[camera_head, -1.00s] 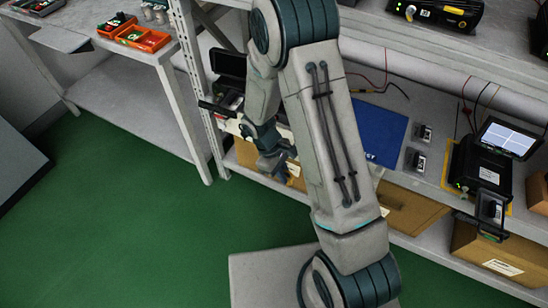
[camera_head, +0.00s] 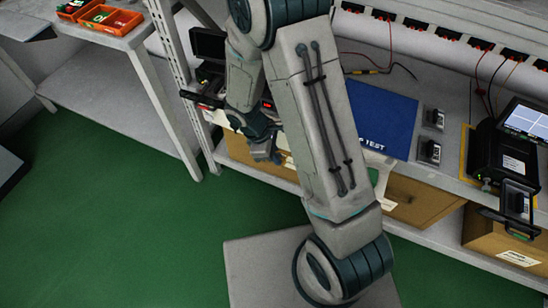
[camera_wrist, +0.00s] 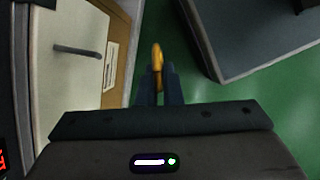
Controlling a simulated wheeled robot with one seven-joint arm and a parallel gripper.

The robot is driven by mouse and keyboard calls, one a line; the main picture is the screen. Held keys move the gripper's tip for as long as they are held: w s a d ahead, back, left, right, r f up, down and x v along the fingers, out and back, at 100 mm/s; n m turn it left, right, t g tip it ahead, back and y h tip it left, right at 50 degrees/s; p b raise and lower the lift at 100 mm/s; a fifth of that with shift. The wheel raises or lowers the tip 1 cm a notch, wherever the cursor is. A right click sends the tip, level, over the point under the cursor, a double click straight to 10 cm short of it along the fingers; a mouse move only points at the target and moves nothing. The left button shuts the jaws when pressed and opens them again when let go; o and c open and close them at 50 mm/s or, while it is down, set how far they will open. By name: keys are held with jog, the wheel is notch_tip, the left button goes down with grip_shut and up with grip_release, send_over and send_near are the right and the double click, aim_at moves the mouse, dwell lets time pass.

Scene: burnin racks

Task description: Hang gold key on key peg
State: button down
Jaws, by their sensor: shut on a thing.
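The gold key (camera_wrist: 157,56) is in the wrist view, upright between the fingertips of my gripper (camera_wrist: 159,82). My gripper is shut on it, and the fingers hide the key's lower part. In the head view my gripper (camera_head: 265,150) is low in front of the rack's lower shelf, partly behind my arm, and the key cannot be made out there.
A shelf with a blue mat (camera_head: 382,120), black devices (camera_head: 515,150) and cables lies to the right. Cardboard boxes (camera_head: 420,200) stand beneath it. A workbench with orange bins (camera_head: 105,18) is at upper left. Green floor (camera_head: 110,240) is clear at lower left.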

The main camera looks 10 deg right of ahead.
jog(key=w+d+f, duration=0.1)
jog(key=w+d, duration=0.3)
jog(key=w, duration=0.1)
jog(key=shift+w+f, duration=0.3)
jog(key=shift+f, duration=0.05)
dwell(0.6)
dwell(0.5)
jog(key=c, duration=1.5)
grip_release()
jog(key=shift+r, duration=0.1)
